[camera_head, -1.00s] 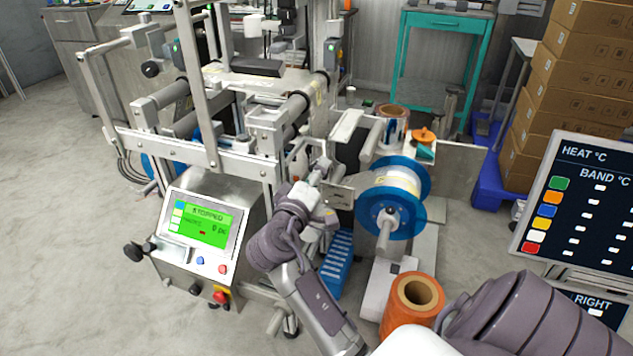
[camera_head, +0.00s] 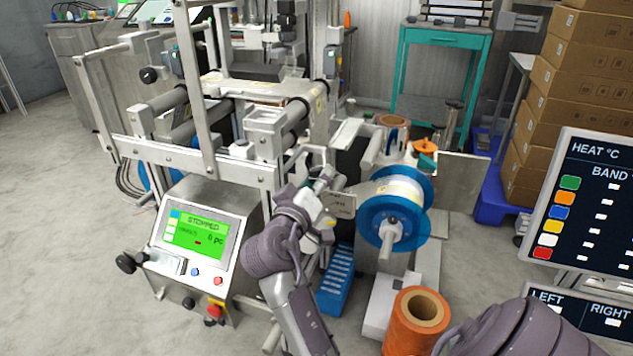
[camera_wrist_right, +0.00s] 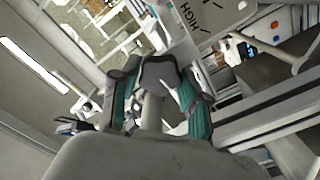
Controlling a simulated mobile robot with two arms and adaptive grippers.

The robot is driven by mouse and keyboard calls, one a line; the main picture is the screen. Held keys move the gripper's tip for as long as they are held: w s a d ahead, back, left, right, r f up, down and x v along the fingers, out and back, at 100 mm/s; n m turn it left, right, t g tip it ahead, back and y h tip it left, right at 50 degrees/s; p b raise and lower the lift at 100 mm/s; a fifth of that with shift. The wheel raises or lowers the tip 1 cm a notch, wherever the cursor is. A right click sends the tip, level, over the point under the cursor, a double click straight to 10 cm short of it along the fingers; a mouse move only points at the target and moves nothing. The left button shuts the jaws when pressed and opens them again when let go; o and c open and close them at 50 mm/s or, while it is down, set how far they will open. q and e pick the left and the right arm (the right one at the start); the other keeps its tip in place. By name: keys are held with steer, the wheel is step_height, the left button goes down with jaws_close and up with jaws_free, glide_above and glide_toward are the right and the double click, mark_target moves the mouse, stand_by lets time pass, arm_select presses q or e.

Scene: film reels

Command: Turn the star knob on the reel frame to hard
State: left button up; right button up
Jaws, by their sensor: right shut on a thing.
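The reel frame (camera_head: 265,145) is a grey metal machine in the middle of the head view. A small metal plate (camera_head: 341,206) stands on its near right side. My right gripper (camera_head: 326,187) is at this plate; the knob there is hidden by the gripper in the head view. In the right wrist view, the teal-padded fingers (camera_wrist_right: 162,100) are shut on a dark lobed knob (camera_wrist_right: 158,72), the star knob. Beyond it is a pale plate (camera_wrist_right: 215,22) with lettering that reads HIGH. Which mark the knob points at cannot be told. My left gripper is out of view.
A blue-flanged reel (camera_head: 394,215) sits just right of my right gripper. A control box with a green screen (camera_head: 196,233) is at left. An orange roll (camera_head: 418,315) stands in front. A display panel (camera_head: 582,205) and stacked cartons (camera_head: 570,90) are at right.

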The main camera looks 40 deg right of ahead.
steer(key=shift+f, duration=0.2)
steer(key=o, duration=1.1)
steer(key=shift+o, duration=0.2)
steer(key=shift+r, duration=0.1)
step_height(320, 180, up, 10)
